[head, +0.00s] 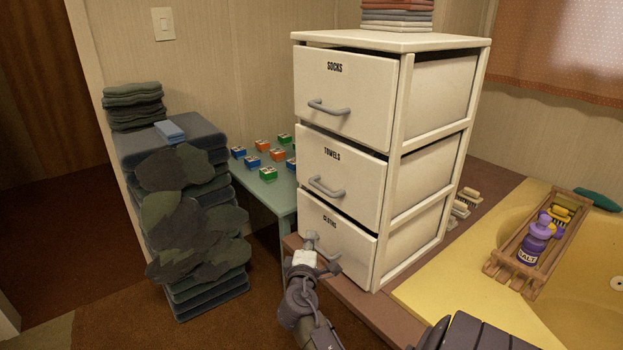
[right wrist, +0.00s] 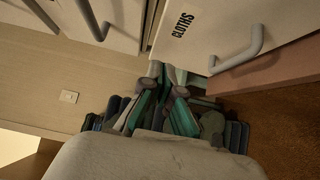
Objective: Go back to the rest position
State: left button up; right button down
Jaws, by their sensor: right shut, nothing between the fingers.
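My right gripper (head: 311,243) is in front of the lowest drawer, labelled CLOTHS (head: 340,236), of a white drawer unit. In the head view it overlaps where that drawer's handle would be. In the right wrist view the fingers (right wrist: 167,88) are together and empty, and the grey handle (right wrist: 240,50) of the CLOTHS drawer shows clear of them to the right. I cannot tell the exact gap between gripper and drawer front. My left gripper is not in view.
SOCKS (head: 345,95) and TOWELS (head: 340,165) drawers are above. A stack of dark folded cloths (head: 185,215) stands left, beside a green table (head: 268,195) with several small coloured boxes. A yellow tub (head: 430,290) with a wooden caddy (head: 515,265) is right. Brown floor lies open at left.

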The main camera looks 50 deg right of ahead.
jog(key=shift+v, duration=2.25)
